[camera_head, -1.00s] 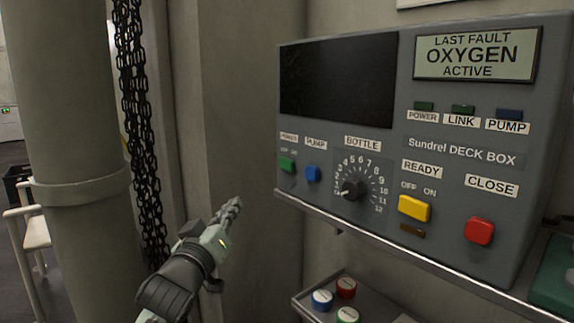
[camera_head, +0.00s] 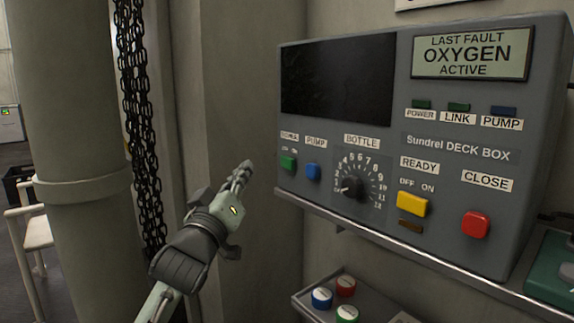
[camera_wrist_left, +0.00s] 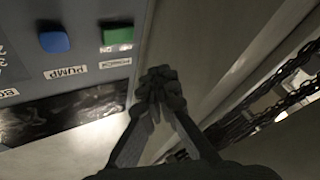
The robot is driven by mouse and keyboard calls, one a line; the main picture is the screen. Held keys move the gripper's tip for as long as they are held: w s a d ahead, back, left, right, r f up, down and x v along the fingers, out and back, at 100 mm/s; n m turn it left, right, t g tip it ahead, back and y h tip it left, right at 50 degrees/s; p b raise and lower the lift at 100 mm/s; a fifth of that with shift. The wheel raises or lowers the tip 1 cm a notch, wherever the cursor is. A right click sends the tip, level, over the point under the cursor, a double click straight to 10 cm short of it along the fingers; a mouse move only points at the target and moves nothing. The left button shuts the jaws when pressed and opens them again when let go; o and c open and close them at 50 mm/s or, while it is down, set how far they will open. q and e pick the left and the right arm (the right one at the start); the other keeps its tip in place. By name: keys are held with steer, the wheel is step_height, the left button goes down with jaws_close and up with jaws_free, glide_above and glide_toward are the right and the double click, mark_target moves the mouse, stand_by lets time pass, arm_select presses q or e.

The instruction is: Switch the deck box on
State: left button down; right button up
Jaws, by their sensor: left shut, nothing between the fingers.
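The grey deck box (camera_head: 300,218) sits on a shelf at the right in the head view. Its green switch (camera_head: 288,162) is at the lower left of the panel, under a small label, with a blue PUMP button (camera_head: 313,172) beside it. The green switch (camera_wrist_left: 118,36) and blue button (camera_wrist_left: 54,42) also show in the left wrist view. My left gripper (camera_head: 247,167) is shut and empty, just left of the box, apart from the green switch. The box's large screen (camera_head: 338,80) is dark, while the small display (camera_head: 472,53) reads LAST FAULT OXYGEN ACTIVE. My right gripper is not in view.
A bottle dial (camera_head: 352,187), yellow READY switch (camera_head: 413,204) and red CLOSE button (camera_head: 475,224) share the panel. A tray with several round caps (camera_head: 321,298) is below. A black chain (camera_head: 140,130) and thick column (camera_head: 75,120) stand at the left.

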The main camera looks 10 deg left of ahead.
mark_target(283, 157)
arm_select(q)
steer(key=w+d, duration=0.4)
steer(key=shift+w+d+b, duration=0.2)
steer(key=shift+d+b, duration=0.15)
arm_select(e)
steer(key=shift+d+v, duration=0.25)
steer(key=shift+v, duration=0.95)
arm_select(q)
steer(key=shift+w, duration=0.1)
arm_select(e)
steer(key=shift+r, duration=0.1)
arm_select(q)
steer(key=shift+w+d, duration=0.2)
steer(key=shift+d, duration=0.05)
steer(key=shift+w+d+r, duration=0.15)
steer(key=shift+d+r, duration=0.15)
steer(key=shift+d, duration=0.1)
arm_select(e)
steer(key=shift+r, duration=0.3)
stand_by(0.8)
arm_select(q)
steer(key=shift+p, duration=0.3)
